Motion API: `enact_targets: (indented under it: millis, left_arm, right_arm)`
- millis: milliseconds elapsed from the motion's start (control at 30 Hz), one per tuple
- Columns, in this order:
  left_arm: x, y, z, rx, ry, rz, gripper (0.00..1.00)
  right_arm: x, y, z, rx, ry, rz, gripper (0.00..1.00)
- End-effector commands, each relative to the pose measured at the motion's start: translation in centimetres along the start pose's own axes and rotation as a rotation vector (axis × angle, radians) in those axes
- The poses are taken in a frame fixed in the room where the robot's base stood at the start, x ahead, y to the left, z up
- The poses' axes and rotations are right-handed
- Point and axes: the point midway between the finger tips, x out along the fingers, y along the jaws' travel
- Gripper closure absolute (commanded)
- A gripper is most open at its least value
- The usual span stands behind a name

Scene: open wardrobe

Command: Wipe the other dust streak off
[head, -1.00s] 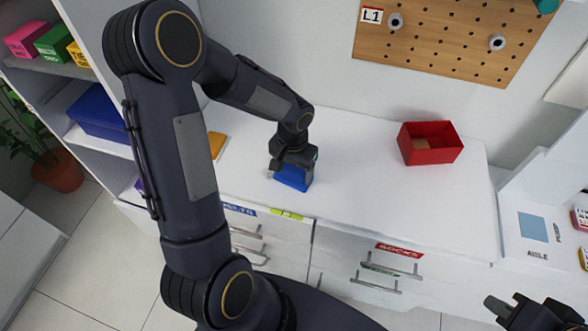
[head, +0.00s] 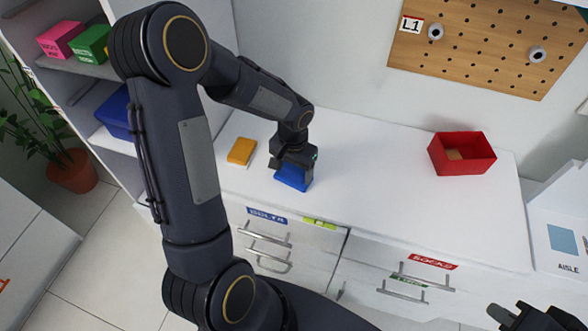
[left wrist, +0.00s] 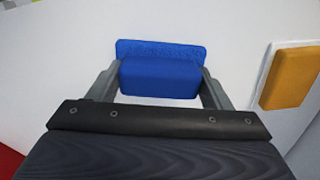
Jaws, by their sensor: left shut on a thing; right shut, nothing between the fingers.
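My left gripper (head: 293,162) is shut on a blue block-shaped wiper (head: 292,178). It holds the wiper low over the white counter top (head: 375,165), at or very near the surface; I cannot tell whether it touches. In the left wrist view the blue wiper (left wrist: 160,75) sits between both fingers, with a wider blue pad on its far side. No dust streak can be made out in either view; my arm and the wiper hide part of the counter. My right gripper (head: 502,314) is shut and empty at the lower right, in front of the drawers.
An orange block (head: 241,151) lies on the counter left of the wiper; it also shows in the left wrist view (left wrist: 290,78). A red open box (head: 462,154) stands at the counter's right. A pegboard (head: 490,45) hangs behind. The counter between wiper and box is clear.

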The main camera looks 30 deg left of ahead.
Motion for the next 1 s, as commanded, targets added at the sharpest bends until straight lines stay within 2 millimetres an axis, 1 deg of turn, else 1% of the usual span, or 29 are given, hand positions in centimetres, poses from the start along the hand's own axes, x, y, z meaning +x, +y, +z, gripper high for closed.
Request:
enact_targets:
  millis: [100, 133, 167, 200, 233, 800, 1000]
  left_arm:
    - [0.0, -0.2, 0.0, 0.001, -0.002, -0.001, 0.49]
    - [-0.6, -0.2, -0.1, 0.002, -0.001, -0.001, 0.49]
    - [-0.8, -0.2, -0.1, 0.002, -0.002, -0.001, 0.49]
    - [-2.1, -0.2, -0.2, 0.002, 0.005, -0.001, 0.49]
    - [-2.5, -0.2, -0.2, 0.002, 0.003, -0.001, 0.49]
    - [-7.5, -0.1, -0.7, 0.003, 0.001, 0.000, 0.49]
    - [-8.1, -0.1, -0.7, 0.002, 0.000, 0.001, 0.49]
  right_arm:
    - [0.0, 0.0, 0.0, 0.000, 0.000, 0.000, 1.00]
    - [-0.5, -0.2, -0.2, 0.000, -0.001, 0.000, 1.00]
    - [-0.7, -0.3, -0.3, 0.000, 0.000, 0.000, 1.00]
    - [-1.0, -0.5, -0.5, 0.000, 0.000, 0.000, 1.00]
    - [-1.1, -0.5, -0.6, 0.000, 0.000, 0.000, 1.00]
    - [-4.2, -1.9, -2.1, 0.000, 0.000, 0.000, 1.00]
    - [-4.6, -2.1, -2.3, 0.000, 0.000, 0.000, 1.00]
